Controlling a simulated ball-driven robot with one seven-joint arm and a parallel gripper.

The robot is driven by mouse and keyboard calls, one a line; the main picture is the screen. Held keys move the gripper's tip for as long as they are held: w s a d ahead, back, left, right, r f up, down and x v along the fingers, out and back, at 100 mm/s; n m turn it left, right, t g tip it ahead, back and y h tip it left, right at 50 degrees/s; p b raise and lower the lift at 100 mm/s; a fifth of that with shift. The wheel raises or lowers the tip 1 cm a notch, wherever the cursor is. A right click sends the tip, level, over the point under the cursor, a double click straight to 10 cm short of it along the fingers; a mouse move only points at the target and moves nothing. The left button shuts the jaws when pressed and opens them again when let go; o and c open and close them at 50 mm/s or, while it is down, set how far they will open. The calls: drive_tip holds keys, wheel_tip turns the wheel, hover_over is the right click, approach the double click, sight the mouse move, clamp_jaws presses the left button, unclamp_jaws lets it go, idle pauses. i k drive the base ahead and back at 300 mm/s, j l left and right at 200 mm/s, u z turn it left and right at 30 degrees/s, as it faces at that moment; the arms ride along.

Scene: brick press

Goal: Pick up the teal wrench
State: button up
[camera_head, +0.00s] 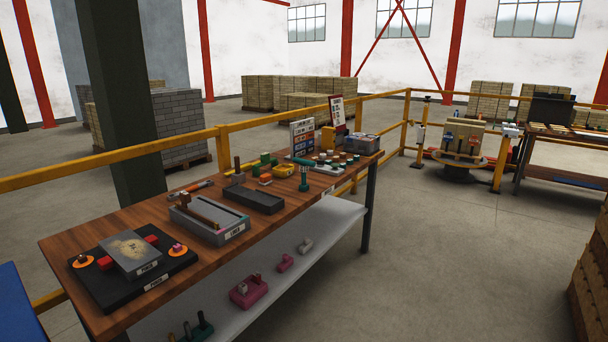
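A teal T-shaped tool (304,175) stands upright near the front edge of the wooden workbench (85,239), toward its far right end. It is the clearest teal tool in view and looks like the wrench, though it is small here. It stands to the right of a dark open tray (256,201). My gripper is not in view, and nothing is seen touching the teal tool.
A grey tray (190,228) and a black base with a grey block (131,254) fill the near bench. Green blocks (264,163) stand behind the dark tray. A yellow railing (100,161) runs behind the bench. Open floor (430,250) lies to the right.

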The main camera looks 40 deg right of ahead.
sight(303, 168)
drive_tip(key=i+l, duration=0.2)
drive_tip(key=l, duration=0.2)
drive_tip(key=i+l+u, duration=0.1)
drive_tip(key=l, duration=0.25)
drive_tip(key=i+l, duration=0.2)
drive_tip(key=l, duration=0.2)
drive_tip(key=i+l+u, duration=0.1)
drive_tip(key=l, duration=0.3)
drive_tip(key=i, duration=0.1)
